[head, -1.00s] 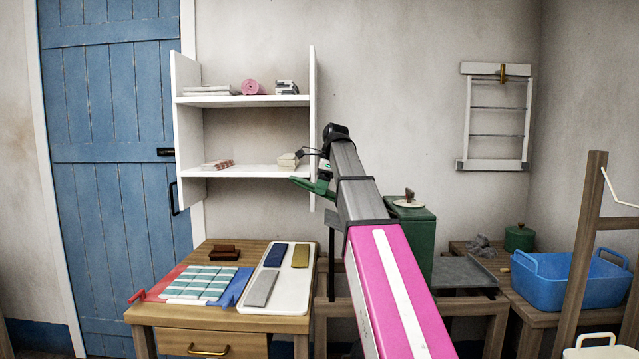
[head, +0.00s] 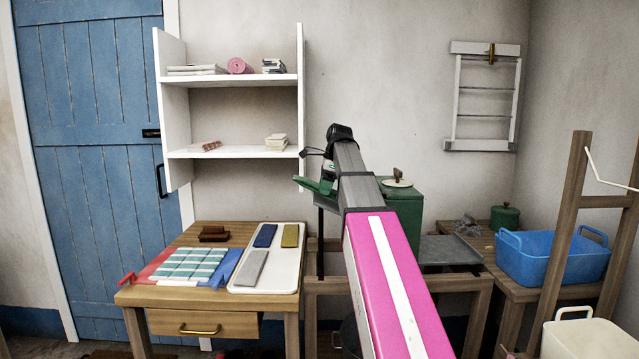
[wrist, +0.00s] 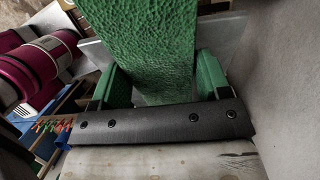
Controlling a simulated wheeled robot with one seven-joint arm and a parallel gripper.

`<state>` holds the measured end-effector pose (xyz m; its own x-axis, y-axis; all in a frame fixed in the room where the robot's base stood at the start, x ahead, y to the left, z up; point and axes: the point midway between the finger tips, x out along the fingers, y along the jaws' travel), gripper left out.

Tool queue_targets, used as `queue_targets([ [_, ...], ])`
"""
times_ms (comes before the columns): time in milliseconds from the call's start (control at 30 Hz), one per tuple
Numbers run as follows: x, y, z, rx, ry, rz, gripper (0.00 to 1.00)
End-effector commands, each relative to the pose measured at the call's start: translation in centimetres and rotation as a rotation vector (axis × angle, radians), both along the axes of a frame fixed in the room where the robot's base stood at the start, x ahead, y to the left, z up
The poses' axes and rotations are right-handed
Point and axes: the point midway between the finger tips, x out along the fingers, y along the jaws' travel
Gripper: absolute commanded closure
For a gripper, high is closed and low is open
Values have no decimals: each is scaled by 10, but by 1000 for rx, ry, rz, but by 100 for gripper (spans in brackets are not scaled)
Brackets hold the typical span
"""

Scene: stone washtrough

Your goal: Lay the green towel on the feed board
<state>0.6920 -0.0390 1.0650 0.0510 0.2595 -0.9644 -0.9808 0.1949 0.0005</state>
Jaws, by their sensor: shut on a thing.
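My gripper (head: 312,186) is raised in front of the wall, to the right of the white shelf, in the head view. In the wrist view its green jaws (wrist: 160,92) are shut on the green towel (wrist: 150,45), a bumpy green band that runs up out of the picture. In the head view the towel cannot be told apart from the green jaws. A flat grey board (head: 450,250), which may be the feed board, lies right of the green lidded box (head: 404,212). My arm hides part of that stand.
A wooden table (head: 140,297) at left holds a checked cloth (head: 190,264), a white tray (head: 281,278) with three flat cloths, and brown blocks (head: 214,234). A blue tub (head: 550,258) and a wooden frame (head: 573,200) stand at right. The white shelf (head: 228,153) holds folded cloths.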

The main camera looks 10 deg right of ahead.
Motion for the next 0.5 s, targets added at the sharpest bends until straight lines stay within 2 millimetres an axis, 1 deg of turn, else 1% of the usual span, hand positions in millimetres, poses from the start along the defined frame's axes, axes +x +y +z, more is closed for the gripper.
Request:
queue_targets([
  [200, -4, -16, -10, 0, -1, -1, 66],
  [500, -7, -35, -23, 0, -1, -1, 66],
])
